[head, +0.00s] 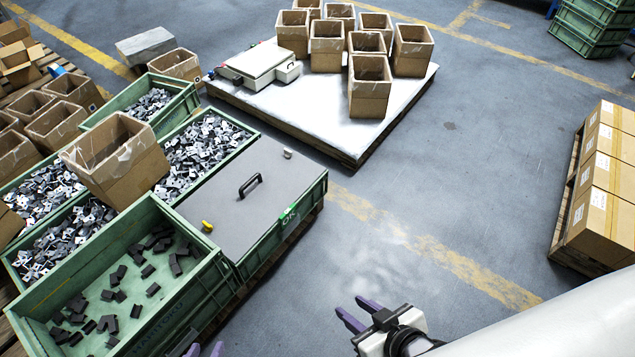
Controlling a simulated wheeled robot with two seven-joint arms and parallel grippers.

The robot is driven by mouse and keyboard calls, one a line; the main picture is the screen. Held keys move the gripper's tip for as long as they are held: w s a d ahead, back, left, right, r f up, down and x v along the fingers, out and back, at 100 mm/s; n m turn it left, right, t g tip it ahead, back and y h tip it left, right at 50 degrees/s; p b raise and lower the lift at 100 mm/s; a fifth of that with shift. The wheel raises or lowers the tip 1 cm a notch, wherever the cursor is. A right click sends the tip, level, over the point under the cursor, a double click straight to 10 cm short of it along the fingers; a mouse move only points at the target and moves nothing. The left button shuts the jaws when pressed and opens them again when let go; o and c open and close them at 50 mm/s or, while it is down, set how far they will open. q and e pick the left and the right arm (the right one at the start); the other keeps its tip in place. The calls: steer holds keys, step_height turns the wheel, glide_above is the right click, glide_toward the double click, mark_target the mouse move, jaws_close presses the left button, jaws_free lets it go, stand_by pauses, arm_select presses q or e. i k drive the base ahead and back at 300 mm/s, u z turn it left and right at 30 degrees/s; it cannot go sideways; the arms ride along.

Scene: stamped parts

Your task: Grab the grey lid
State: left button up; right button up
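The grey lid (225,205) lies flat on a green crate marked "OK" in the middle left of the head view. It has a black handle (250,185) near its centre, a yellow piece at its near-left edge and a small metal piece at its far-right corner. My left gripper (205,349) shows only its purple fingertips at the bottom edge, apart, below the lid and off it. My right gripper (347,304) is open and empty over the floor, to the right of the lid's crate.
Green crates with stamped metal parts (205,145) stand around the lidded crate. An open green crate (100,262) with dark parts is at the near left. A cardboard box (118,165) sits on the crates. A pallet (330,118) with boxes is behind.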

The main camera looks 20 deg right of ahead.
mark_target(241, 202)
steer(key=z, duration=1.25)
steer(key=i, duration=1.15)
steer(key=u, duration=2.9)
